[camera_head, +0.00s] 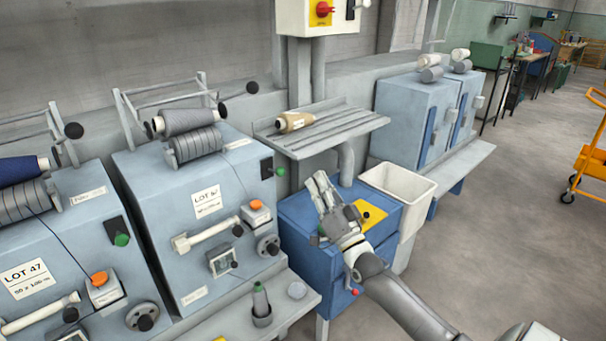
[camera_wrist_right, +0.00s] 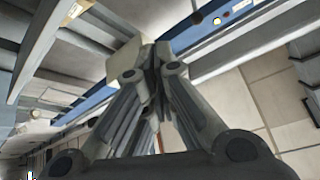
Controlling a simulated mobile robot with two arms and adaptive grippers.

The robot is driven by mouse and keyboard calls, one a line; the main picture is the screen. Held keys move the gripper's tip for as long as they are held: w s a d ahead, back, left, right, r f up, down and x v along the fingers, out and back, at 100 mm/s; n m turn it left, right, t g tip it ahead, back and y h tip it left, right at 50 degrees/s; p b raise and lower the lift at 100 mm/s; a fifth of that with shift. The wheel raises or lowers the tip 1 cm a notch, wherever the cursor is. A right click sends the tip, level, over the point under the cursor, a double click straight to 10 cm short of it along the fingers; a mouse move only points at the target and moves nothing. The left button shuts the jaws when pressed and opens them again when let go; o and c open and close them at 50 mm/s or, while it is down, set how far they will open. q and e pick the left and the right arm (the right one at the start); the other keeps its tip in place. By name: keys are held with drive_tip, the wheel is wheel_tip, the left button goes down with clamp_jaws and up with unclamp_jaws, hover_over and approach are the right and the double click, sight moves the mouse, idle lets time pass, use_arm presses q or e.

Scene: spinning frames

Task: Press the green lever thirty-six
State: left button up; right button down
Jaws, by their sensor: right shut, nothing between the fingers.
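Two green lever knobs show in the head view. One green knob (camera_head: 280,171) sits by a black plate on the right side of the middle grey-blue machine (camera_head: 212,262), whose label (camera_head: 207,203) reads LOT and a number I cannot make out for sure. The other green knob (camera_head: 121,240) is on the machine labelled LOT 47 (camera_head: 28,276). My right gripper (camera_head: 321,185) is shut and empty, pointing up, to the right of the middle machine's green knob and apart from it. Its closed fingers (camera_wrist_right: 148,65) fill the middle of the wrist view. My left gripper is not in view.
A blue cabinet (camera_head: 292,215) with a yellow panel (camera_head: 370,214) stands behind my right arm. A slatted shelf (camera_head: 325,128) with a bobbin (camera_head: 294,122) is above the gripper. A white bin (camera_head: 398,184) is to the right.

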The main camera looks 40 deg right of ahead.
wheel_tip(320, 180, up, 5)
drive_tip(key=p, duration=0.1)
hover_over(281, 172)
drive_tip(key=s+d, duration=0.3)
drive_tip(key=d, duration=0.2)
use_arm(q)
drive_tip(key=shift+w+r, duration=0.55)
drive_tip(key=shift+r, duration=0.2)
use_arm(e)
drive_tip(key=shift+w+a+f, duration=0.25)
drive_tip(key=shift+a+f, duration=0.4)
drive_tip(key=shift+f, duration=0.3)
drive_tip(key=shift+w+a+f, duration=0.2)
drive_tip(key=shift+a+f, duration=0.4)
drive_tip(key=shift+f, duration=0.3)
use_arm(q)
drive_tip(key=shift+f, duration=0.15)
use_arm(e)
drive_tip(key=shift+s+f, duration=0.15)
drive_tip(key=shift+f, duration=0.05)
